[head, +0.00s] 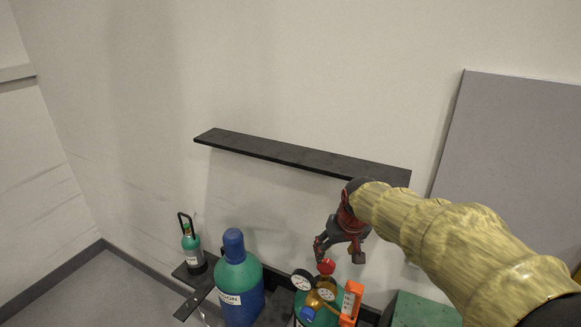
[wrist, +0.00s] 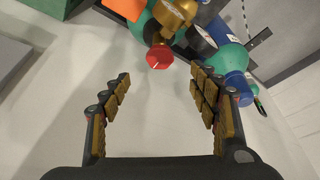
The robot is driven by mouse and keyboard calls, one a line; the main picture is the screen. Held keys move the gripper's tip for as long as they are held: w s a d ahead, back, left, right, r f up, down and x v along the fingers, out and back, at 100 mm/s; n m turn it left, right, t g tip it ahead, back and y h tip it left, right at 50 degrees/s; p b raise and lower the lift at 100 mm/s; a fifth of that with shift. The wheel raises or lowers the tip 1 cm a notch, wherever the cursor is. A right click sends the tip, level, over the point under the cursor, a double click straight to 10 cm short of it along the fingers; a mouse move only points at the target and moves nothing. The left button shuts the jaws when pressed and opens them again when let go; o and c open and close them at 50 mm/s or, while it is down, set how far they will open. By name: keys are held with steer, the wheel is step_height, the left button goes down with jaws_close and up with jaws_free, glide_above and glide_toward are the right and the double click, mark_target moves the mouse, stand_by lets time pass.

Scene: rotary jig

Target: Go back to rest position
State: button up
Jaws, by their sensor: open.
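My gripper (head: 338,248) is open and empty, at the end of my yellow-sleeved arm, above the gas cylinder with gauges. In the wrist view my gripper (wrist: 160,105) shows its two fingers spread wide. A red valve knob (head: 326,267) sits just under the fingertips in the head view. In the wrist view the red knob (wrist: 159,56) lies beyond the fingertips, roughly centred between them, and looks apart from both. The knob is on a brass regulator (head: 319,297) with round gauges on a green cylinder (head: 318,318).
A blue-and-green cylinder (head: 238,280) and a small green cylinder (head: 192,250) on a cart stand to the left. An orange device (head: 351,302) is beside the regulator. A black wall shelf (head: 290,154) is above, and a grey panel (head: 515,150) stands right. A green box (head: 425,310) is lower right.

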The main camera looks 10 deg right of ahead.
steer(key=shift+g, duration=0.5)
steer(key=s+f, duration=0.1)
steer(key=s, duration=0.1)
steer(key=s+f, duration=0.1)
steer(key=s, duration=0.1)
steer(key=shift+f, duration=0.2)
steer(key=s+r+t, duration=0.1)
steer(key=s+r, duration=0.3)
steer(key=s, duration=0.8)
steer(key=s+r+t, duration=0.1)
steer(key=s+r, duration=0.3)
steer(key=s, duration=0.7)
steer(key=shift+s+a+r+m, duration=0.3)
steer(key=shift+s+r, duration=0.05)
steer(key=shift+c, duration=0.3)
stand_by(1.3)
